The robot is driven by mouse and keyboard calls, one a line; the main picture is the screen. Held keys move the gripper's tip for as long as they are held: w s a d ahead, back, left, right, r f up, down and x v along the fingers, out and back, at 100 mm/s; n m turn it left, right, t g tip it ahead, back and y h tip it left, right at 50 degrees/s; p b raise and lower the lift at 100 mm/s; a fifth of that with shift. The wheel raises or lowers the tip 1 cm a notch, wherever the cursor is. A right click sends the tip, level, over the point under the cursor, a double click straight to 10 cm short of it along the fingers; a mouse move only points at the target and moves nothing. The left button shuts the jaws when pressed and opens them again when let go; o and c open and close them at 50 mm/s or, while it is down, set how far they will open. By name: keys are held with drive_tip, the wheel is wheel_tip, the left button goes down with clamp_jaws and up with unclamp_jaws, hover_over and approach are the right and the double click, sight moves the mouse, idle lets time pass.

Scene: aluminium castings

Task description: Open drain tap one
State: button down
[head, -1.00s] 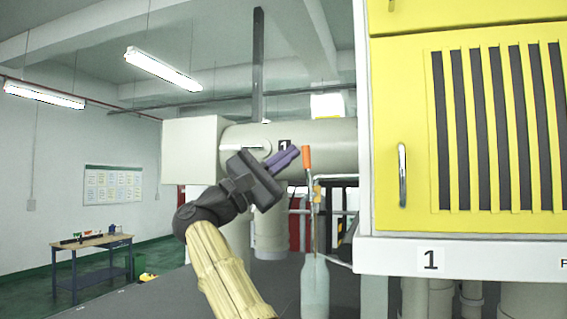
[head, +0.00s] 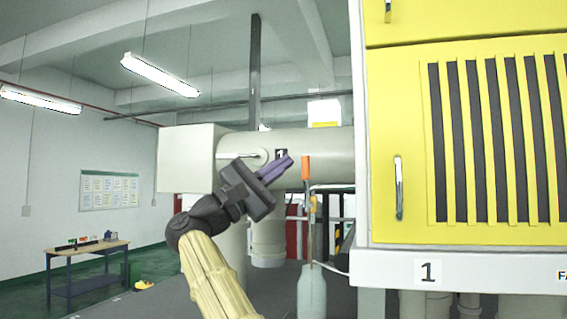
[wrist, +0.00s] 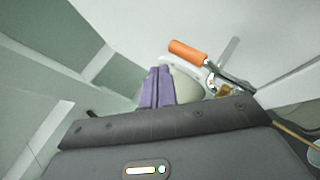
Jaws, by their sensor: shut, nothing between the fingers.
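The drain tap's orange handle (head: 306,168) stands upright just right of my gripper in the head view, above a pale bottle (head: 312,291). In the wrist view the orange handle (wrist: 188,51) lies ahead and to the right of the fingers, with a brass-coloured part (wrist: 224,88) below it. My gripper (head: 286,164) has purple fingers pressed together, empty, pointing up and right. The fingers (wrist: 157,85) also show closed in the wrist view. A gap shows between fingertips and handle in both views. A label "1" (head: 281,155) is on the pipe behind the gripper.
A large beige pipe (head: 325,150) runs behind the tap. A yellow cabinet (head: 410,130) with a metal handle (head: 399,188) and a white ledge marked 1 (head: 385,264) stands close on the right. A workbench (head: 90,252) is far left. Open room lies left of my arm.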

drive_tip(key=a+p, duration=0.7)
drive_tip(key=a, duration=0.5)
drive_tip(key=shift+s, duration=0.35)
drive_tip(key=shift+f, duration=0.1)
